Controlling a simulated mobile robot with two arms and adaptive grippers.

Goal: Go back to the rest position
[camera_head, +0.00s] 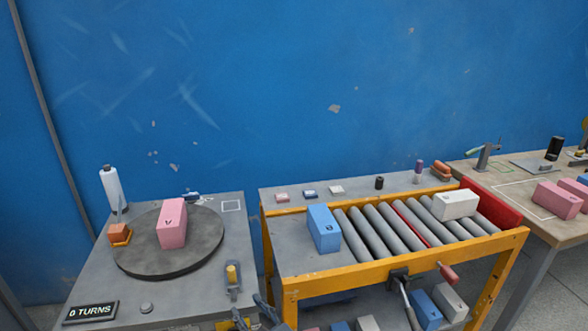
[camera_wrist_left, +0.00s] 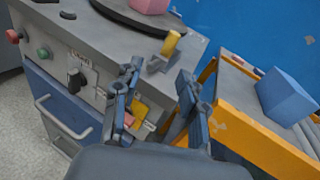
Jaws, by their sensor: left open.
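My left gripper (camera_head: 262,312) shows at the bottom edge of the head view, by the front right corner of the grey turntable bench. In the left wrist view its two fingers (camera_wrist_left: 158,88) are spread apart, with nothing visibly held between them. A yellow part (camera_wrist_left: 139,108) on the bench front shows behind the fingers. A pink block (camera_head: 172,223) stands on the dark round turntable (camera_head: 150,262). My right gripper is in neither view.
A blue block (camera_head: 324,228) and a white block (camera_head: 455,205) are on the yellow-framed roller conveyor (camera_head: 380,238). A small yellow-topped post (camera_head: 232,274) stands near the bench's right edge. A wooden table (camera_head: 515,185) with pink blocks is at the right. A blue wall closes the back.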

